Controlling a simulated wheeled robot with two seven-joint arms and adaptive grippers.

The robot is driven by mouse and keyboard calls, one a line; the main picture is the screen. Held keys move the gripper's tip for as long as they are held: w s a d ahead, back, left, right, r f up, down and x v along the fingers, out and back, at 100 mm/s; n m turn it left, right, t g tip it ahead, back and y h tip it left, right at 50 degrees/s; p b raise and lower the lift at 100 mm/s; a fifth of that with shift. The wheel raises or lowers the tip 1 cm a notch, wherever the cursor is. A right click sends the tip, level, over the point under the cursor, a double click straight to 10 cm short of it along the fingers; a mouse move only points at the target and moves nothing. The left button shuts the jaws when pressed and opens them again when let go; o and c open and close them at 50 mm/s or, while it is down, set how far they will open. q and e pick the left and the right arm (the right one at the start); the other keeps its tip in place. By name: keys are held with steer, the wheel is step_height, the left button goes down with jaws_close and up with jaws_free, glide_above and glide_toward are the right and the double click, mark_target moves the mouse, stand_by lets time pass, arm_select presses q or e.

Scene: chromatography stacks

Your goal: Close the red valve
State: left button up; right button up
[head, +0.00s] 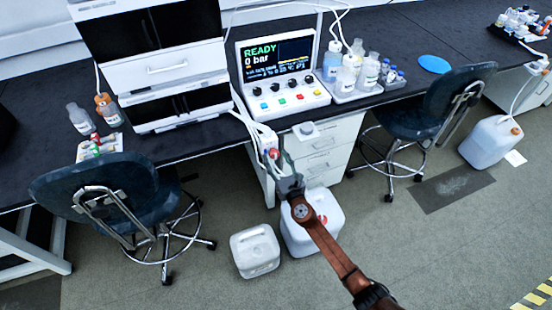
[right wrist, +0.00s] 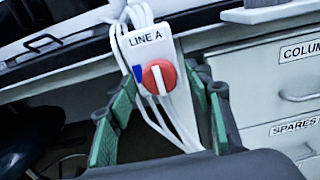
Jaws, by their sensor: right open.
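The red valve (right wrist: 159,77) is a round red knob with a white bar that stands nearly upright, tilted slightly. It sits on a white panel (right wrist: 143,46) labelled LINE A, with a blue part at its left. In the head view, the valve (head: 273,153) is small at the bench's front edge. My right gripper (right wrist: 163,108) is open, its green-padded fingers to the left and right of the knob's line, apart from it and empty between. In the head view the right gripper (head: 284,165) is just below and right of the valve. My left gripper is not in view.
White tubes (right wrist: 172,118) hang below the panel. A drawer cabinet (head: 330,150) stands close on the right. White canisters (head: 255,250) stand on the floor below. A console (head: 282,75) on the bench reads READY, 0 bar. Chairs (head: 110,210) stand to either side.

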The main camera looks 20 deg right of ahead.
steer(key=shift+c, duration=0.6)
steer(key=c, duration=1)
steer(key=shift+c, duration=0.2)
